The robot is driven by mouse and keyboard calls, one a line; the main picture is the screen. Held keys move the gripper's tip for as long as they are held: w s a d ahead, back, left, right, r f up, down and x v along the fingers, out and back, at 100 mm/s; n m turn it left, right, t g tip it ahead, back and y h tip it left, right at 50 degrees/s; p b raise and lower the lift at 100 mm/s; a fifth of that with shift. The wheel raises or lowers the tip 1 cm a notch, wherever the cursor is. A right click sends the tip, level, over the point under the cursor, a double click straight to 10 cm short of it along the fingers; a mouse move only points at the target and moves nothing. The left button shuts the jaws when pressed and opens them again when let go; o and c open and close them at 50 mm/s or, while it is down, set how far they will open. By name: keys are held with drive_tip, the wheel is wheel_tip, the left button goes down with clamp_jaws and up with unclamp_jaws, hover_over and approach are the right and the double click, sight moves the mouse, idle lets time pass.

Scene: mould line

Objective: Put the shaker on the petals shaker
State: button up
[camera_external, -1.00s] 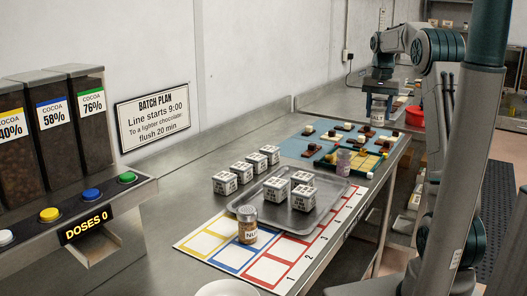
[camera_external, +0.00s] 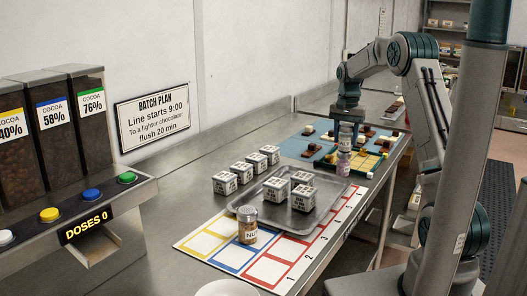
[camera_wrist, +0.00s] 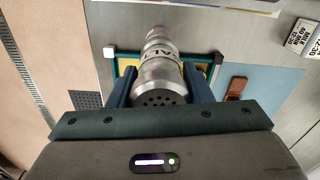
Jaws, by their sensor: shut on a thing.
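My gripper (camera_external: 346,122) is shut on a metal shaker (camera_external: 346,138), held upright. In the wrist view its perforated top faces me between the two blue fingers, and its label shows only part of a word, "AL" (camera_wrist: 160,60). The petals shaker (camera_external: 344,161), pinkish with a pale label, stands on the worktop by the green-edged board. It lies directly below the held shaker in the external view. In the wrist view a pinkish part of it (camera_wrist: 158,34) shows past the held shaker. I cannot tell whether the two touch.
A green-edged board (camera_external: 372,163) and a blue mat (camera_external: 300,147) with chocolate pieces lie around the shakers. A metal tray (camera_external: 262,214) with white boxes stands nearer. A nuts shaker (camera_external: 247,226) stands on the coloured grid sheet (camera_external: 199,243).

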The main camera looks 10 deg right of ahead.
drive_tip(key=shift+f, duration=0.2)
drive_tip(key=o, duration=1)
drive_tip(key=shift+r, duration=0.1)
